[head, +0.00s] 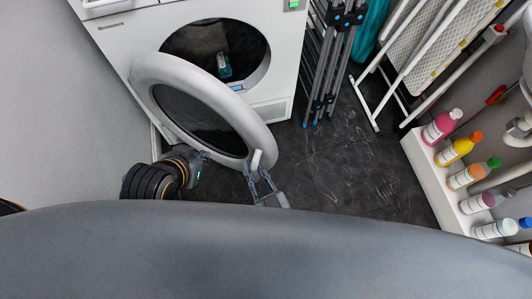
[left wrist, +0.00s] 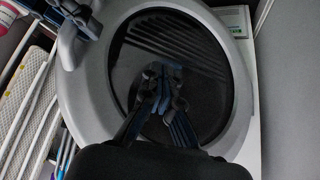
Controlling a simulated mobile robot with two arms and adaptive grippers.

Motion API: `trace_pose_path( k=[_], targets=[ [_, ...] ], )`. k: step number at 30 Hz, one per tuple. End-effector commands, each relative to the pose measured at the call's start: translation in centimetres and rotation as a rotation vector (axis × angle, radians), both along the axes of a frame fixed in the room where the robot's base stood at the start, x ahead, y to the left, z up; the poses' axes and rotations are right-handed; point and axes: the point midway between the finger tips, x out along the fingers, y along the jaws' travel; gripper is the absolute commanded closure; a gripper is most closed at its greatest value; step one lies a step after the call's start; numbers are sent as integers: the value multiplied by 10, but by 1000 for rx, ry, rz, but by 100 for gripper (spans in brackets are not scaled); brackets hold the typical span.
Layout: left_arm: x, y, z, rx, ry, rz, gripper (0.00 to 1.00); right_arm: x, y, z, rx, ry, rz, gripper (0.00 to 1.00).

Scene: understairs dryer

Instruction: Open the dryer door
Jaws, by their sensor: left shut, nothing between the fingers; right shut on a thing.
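The white dryer (head: 130,40) stands at the top left in the head view. Its round door, with a grey rim (head: 255,132) and dark glass (head: 200,122), is swung out from the drum opening (head: 187,42). My right gripper (head: 261,178) is shut on the door handle (head: 257,160) at the rim's lower right. It also shows at the upper left in the left wrist view (left wrist: 78,20). My left gripper (head: 203,156) is shut and empty by the door's lower edge. In the left wrist view its fingertips (left wrist: 160,75) are together in front of the dark glass; contact is unclear.
A blue-labelled item (head: 223,66) is inside the drum opening. Folded drying racks (head: 330,60) and an ironing board (head: 425,45) lean right of the dryer. A white shelf (head: 425,175) with several bottles is at the right. Dark floor (head: 340,170) between is clear.

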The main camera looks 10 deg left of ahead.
Motion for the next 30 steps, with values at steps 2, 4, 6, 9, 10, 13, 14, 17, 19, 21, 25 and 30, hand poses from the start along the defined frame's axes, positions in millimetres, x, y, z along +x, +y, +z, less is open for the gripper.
trace_pose_path(
  k=[2,4,6,9,10,13,14,17,19,21,25,30],
  targets=[
    [-3,1,-1,4,16,1,100,-7,-2,-4,-6,6,-5,100],
    [-5,2,-2,6,25,3,100,-10,0,-4,-8,5,-3,100],
    [-6,2,-3,7,31,3,100,-12,2,-4,-8,5,-2,100],
    [-6,2,-3,7,33,3,100,-13,2,-5,-8,6,-1,100],
    [-6,2,-3,7,33,3,100,-13,3,-5,-8,6,-1,100],
    [-6,2,-3,7,33,3,100,-13,3,-5,-9,6,-1,100],
    [-6,2,-3,7,32,3,100,-13,3,-5,-8,7,-1,100],
    [-6,2,-3,7,32,3,100,-13,3,-5,-8,8,-1,100],
    [-6,2,-3,7,32,3,100,-13,3,-5,-8,8,-1,71],
    [-6,2,-3,7,32,3,100,-13,4,-5,-6,7,0,60],
    [-6,2,-3,6,31,2,100,-12,5,-3,-5,4,1,60],
    [-6,2,-3,7,33,3,100,-13,5,-3,-4,3,2,60]
  ],
)
